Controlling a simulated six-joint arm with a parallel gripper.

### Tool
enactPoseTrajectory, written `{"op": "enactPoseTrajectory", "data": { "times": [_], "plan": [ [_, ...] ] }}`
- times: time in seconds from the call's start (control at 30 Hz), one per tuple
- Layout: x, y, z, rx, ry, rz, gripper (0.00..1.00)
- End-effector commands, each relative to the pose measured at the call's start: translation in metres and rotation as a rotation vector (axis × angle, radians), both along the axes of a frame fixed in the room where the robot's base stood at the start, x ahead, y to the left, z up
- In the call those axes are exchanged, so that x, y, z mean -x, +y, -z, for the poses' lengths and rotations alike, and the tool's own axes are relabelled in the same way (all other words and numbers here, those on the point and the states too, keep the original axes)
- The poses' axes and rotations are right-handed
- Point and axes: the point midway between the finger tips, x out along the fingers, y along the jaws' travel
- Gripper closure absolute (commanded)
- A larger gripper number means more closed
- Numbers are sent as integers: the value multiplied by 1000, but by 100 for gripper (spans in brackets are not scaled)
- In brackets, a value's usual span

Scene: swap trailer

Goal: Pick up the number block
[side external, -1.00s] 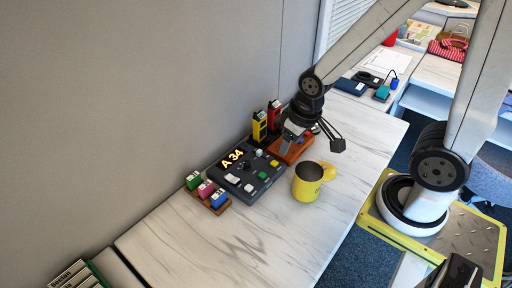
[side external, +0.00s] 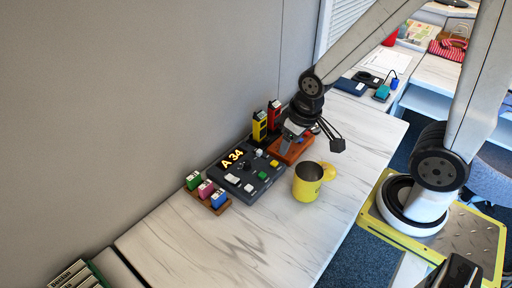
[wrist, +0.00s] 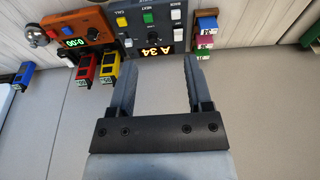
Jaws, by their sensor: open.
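Small green (side external: 193,181), pink (side external: 206,189) and blue (side external: 218,199) blocks with white marked faces sit in a row on a wooden holder (side external: 224,208), left of the dark panel. In the wrist view the blue (wrist: 207,23), pink (wrist: 204,41) and green (wrist: 201,55) blocks show at upper right. Which one is the number block I cannot tell. My gripper (wrist: 160,62) is open with nothing between its fingers. In the side view my gripper (side external: 314,142) hangs above the orange-brown box, to the right of the blocks and apart from them.
A dark panel (side external: 262,187) with a lit "A 34" display and buttons lies mid-desk. An orange-brown box (side external: 300,149) with a lit display is beside it. Yellow (side external: 260,126) and red (side external: 273,113) units stand behind. A yellow mug (side external: 307,184) stands in front. The front-left desk is clear.

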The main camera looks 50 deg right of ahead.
Motion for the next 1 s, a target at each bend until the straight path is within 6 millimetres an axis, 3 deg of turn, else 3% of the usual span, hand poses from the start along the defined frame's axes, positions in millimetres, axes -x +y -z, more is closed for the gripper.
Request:
{"op": "enactPoseTrajectory", "data": {
  "times": [0.2, 0.27, 0.67, 1.0],
  "plan": [
    [0, 0, 0, 0, 0, 0, 36],
    [0, 0, 0, 0, 0, 0, 29],
    [-5, 2, 1, -11, 5, 32, 29],
    [-47, 19, 19, -104, 61, 354, 29]
  ]
}}
